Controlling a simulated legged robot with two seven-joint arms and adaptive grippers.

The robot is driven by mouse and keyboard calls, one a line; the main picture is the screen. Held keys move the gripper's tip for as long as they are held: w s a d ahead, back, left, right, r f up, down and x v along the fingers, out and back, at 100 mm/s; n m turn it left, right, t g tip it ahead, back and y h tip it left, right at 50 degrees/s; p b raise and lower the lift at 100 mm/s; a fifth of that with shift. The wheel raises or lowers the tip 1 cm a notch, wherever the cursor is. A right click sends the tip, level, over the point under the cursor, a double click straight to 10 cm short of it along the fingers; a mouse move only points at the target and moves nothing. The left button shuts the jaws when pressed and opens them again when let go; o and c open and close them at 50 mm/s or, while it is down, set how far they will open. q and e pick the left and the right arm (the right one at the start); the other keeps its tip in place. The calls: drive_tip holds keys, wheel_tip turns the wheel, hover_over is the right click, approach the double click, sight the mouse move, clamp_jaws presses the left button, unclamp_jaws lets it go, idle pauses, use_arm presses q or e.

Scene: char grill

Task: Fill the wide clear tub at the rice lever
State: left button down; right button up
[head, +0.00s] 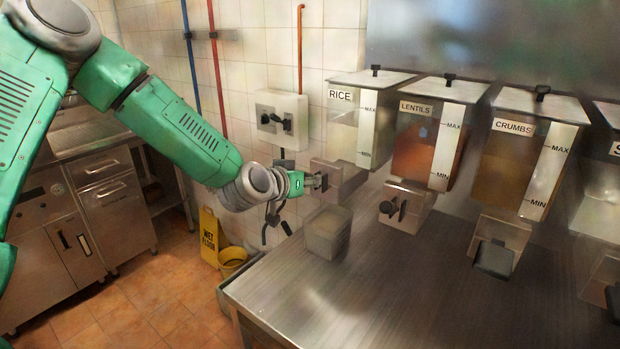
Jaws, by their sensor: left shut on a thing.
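The wide clear tub (327,233) stands upright on the steel counter, below and in front of the rice dispenser's outlet. Its walls look cloudy, and I cannot tell how much is in it. The rice dispenser (342,118) is the leftmost bin, labelled RICE, with a pale fill behind its MIN/MAX strip. My left gripper (311,182) reaches in from the left and is shut on the dark rice lever (322,182) at the front of the outlet block. The gripper is above and left of the tub, apart from it. My right gripper is out of view.
Lentils (416,148) and crumbs (508,165) dispensers stand to the right, with another bin partly cut off at the edge. The counter (400,295) in front is clear. A yellow wet-floor sign (209,236) and bucket (232,262) stand on the floor left of the counter.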

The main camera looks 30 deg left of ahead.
use_arm(q)
drive_tip(key=c, duration=1.5)
unclamp_jaws()
drive_tip(key=shift+a, duration=0.1)
drive_tip(key=shift+o, duration=0.9)
drive_tip(key=shift+s+a+r, duration=0.1)
drive_tip(key=shift+s, duration=0.1)
drive_tip(key=v, duration=1.1)
drive_tip(key=shift+s, duration=0.2)
drive_tip(key=shift+a, duration=0.1)
